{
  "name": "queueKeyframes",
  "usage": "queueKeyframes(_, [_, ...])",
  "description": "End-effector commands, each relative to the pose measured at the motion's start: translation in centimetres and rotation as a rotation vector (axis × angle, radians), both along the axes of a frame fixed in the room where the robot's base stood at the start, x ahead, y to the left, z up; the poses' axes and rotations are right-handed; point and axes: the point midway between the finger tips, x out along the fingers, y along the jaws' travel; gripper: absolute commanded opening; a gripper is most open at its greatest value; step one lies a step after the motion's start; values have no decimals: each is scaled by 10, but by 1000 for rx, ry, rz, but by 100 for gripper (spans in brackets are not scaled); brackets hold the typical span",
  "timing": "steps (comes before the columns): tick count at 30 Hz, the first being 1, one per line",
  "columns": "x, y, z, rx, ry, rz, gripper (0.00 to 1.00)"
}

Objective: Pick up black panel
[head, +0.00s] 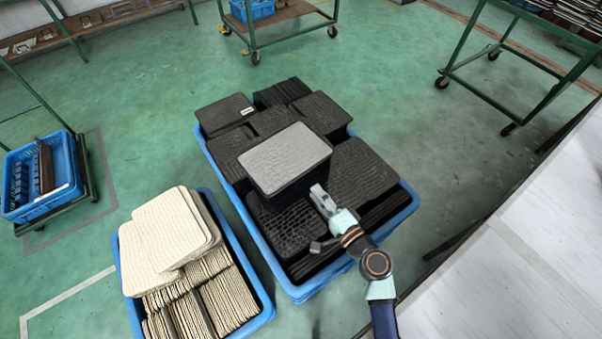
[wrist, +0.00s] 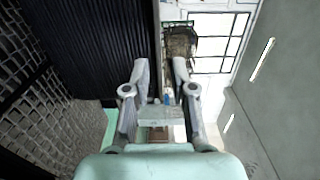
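Black panels (head: 360,172) lie in several stacks in a blue crate (head: 262,238). One stack in the middle stands higher, and its top panel (head: 285,158) looks grey in the light. My gripper (head: 320,195) is at the front right corner of this raised stack. In the wrist view the gripper (wrist: 160,68) has its two fingers apart, with a gap between them. The dark ribbed side of a panel stack (wrist: 95,45) is close behind and left of the fingers. I see nothing clearly held; whether a finger touches a panel, I cannot tell.
A second blue crate (head: 262,317) with cream panels (head: 170,235) stands at the left. A white surface (head: 520,260) is at the right. Green-framed carts (head: 445,72) stand farther back.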

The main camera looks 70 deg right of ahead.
Motion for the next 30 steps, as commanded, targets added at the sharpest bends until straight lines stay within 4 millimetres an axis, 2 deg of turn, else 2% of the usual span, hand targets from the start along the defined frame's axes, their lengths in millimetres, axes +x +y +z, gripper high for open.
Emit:
queueKeyframes(6, [34,-21,1,-2,0,4,25])
queueKeyframes(12, [57,-35,-1,-2,0,3,25])
queueKeyframes(18, [66,-41,0,-1,1,3,25])
queueKeyframes(25, [67,-42,0,-1,1,2,25])
queueKeyframes(30, [67,-41,0,-2,1,2,12])
